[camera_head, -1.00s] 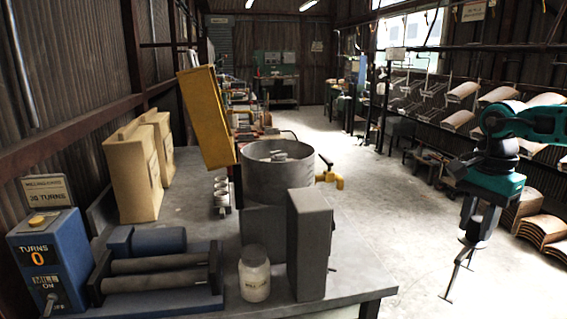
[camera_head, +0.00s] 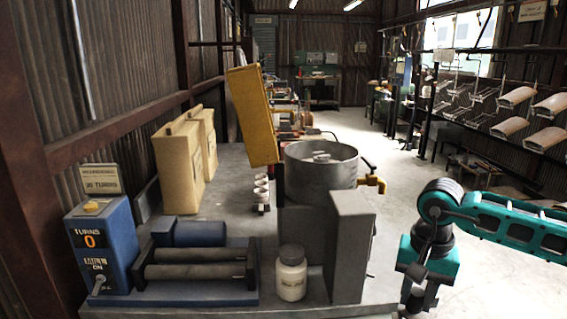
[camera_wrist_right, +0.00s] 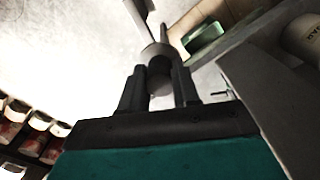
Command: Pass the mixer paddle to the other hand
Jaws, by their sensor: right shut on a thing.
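My right gripper (camera_head: 416,300) is low at the right of the head view, beside the bench's right edge; its lower part is cut off by the frame. In the right wrist view my right gripper (camera_wrist_right: 159,92) is shut on the mixer paddle (camera_wrist_right: 155,52). Its two dark fingers stand either side of the paddle's round grey shaft, and thin metal parts reach out beyond the fingers. The paddle is below the frame in the head view. My left gripper shows in neither view.
A yellow tap (camera_head: 371,181) sticks out right. The floor right of the bench is open.

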